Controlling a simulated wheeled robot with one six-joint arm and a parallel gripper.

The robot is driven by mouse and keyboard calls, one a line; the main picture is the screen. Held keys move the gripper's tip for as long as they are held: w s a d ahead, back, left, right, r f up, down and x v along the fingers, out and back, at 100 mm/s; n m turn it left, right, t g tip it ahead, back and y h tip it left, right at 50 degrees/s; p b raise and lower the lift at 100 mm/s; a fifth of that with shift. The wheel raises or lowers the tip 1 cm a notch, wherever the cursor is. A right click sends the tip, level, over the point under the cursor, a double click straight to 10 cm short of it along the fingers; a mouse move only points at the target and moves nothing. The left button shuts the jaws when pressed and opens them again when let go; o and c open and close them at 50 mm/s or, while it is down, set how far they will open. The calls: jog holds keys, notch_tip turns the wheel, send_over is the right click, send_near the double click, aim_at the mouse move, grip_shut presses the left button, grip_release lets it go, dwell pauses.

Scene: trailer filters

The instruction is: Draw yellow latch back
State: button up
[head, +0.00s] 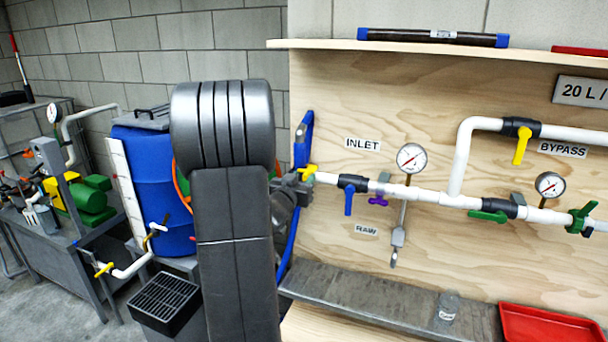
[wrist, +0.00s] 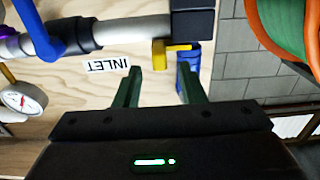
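The yellow latch (wrist: 174,49) sits at the end of the inlet pipe, beside a dark coupling block (wrist: 192,22) and a blue hose part (wrist: 187,62). In the head view the yellow latch (head: 308,172) shows at the panel's left edge, partly behind my gripper. My gripper (wrist: 158,70) is open, with its two green fingers apart and nothing seen between them. The latch lies just beyond the fingertips, nearer the right finger in the wrist view. Whether the right finger touches the blue part is unclear. My arm hides part of the area in the head view.
A blue-handled valve (head: 348,192), a purple knob (head: 379,200) and a gauge (head: 411,158) are along the pipe to the right. A blue barrel (head: 155,185) stands left of my arm. A grey ledge (head: 370,293) runs below, with a small jar (head: 447,307).

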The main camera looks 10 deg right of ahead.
jog(key=shift+x, duration=1.05)
grip_shut()
